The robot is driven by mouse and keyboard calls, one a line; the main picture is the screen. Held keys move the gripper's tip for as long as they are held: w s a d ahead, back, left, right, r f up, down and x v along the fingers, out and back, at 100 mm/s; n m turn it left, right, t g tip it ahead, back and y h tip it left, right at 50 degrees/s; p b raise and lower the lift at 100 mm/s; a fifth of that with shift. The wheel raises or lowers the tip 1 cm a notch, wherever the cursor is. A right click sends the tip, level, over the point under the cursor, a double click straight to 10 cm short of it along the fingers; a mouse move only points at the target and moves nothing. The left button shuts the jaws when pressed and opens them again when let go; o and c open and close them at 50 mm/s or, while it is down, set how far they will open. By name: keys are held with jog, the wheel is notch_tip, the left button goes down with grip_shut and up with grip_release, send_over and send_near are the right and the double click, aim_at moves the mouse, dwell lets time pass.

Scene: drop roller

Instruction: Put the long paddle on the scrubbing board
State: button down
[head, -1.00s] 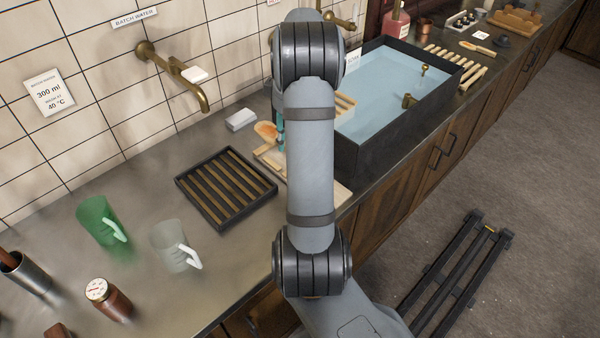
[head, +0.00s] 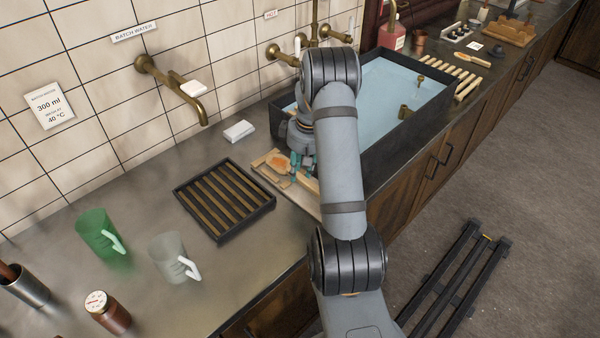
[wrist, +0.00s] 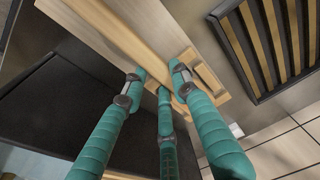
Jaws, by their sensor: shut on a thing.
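The scrubbing board (head: 310,202), pale wood, lies on the counter beside the sink. My gripper (head: 298,172) is low over it, with its teal fingers pointing down. An orange rounded piece (head: 279,162) shows at the board's left end, beside the fingers; I cannot tell whether it is part of the paddle. In the wrist view, my gripper (wrist: 158,82) is shut on a long pale wooden piece, apparently the long paddle (wrist: 133,42), lying along the board (wrist: 85,14). I cannot tell whether the paddle touches the board. My arm hides part of the board.
A dark slatted tray (head: 222,198) sits left of the board. The dark-walled water sink (head: 400,95) is behind and right. A white block (head: 239,131), a green jug (head: 98,232) and a clear jug (head: 172,255) stand on the counter.

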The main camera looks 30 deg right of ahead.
aim_at(305, 176)
jog(key=shift+f, duration=0.85)
jog(key=shift+f, duration=0.15)
jog(key=c, duration=1.4)
grip_release()
jog(key=shift+o, duration=0.2)
notch_tip(305, 176, up, 12)
jog(key=s, duration=0.1)
jog(key=shift+s+d+b, duration=0.3)
jog(key=shift+b, duration=0.15)
